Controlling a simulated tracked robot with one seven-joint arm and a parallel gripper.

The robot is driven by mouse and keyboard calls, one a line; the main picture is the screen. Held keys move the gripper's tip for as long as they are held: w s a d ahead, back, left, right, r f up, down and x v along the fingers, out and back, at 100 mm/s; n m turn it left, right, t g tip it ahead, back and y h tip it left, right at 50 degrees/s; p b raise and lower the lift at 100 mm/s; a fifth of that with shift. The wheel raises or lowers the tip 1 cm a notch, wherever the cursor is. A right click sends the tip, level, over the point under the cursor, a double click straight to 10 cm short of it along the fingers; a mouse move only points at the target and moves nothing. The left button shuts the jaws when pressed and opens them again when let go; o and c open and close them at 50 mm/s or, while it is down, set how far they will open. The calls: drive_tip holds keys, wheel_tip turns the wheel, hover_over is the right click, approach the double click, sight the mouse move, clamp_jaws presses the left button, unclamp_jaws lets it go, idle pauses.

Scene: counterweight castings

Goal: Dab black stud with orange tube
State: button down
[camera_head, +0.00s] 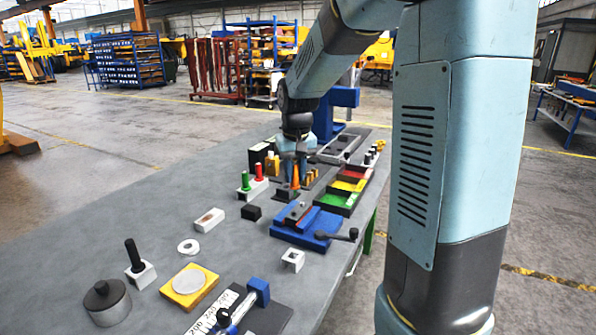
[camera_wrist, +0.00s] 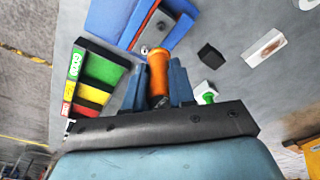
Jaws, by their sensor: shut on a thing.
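My gripper (camera_head: 295,170) is shut on an orange tube (camera_wrist: 157,74), which stands between the two blue fingers in the wrist view. In the head view the orange tube (camera_head: 295,181) points down below the gripper, near the far end of the blue vise; whether it touches anything there I cannot tell. The black stud (camera_head: 132,252) stands upright in a white block (camera_head: 141,273) at the near left of the bench, well apart from my gripper. The stud does not show clearly in the wrist view.
A white block with red and green tubes (camera_head: 258,173) stands left of my gripper. The blue vise (camera_head: 297,233), a black block (camera_head: 251,212), a white ring (camera_head: 188,247) and a lidded grey pot (camera_head: 106,303) lie nearer. A coloured tray (camera_head: 341,203) is right.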

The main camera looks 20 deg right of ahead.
sight(296, 186)
drive_tip(key=shift+d+f, duration=0.15)
drive_tip(key=shift+f, duration=2)
idle(0.4)
drive_tip(key=shift+s+f, duration=0.1)
drive_tip(key=shift+f, duration=0.75)
idle(1.9)
drive_tip(key=shift+r, duration=3.05)
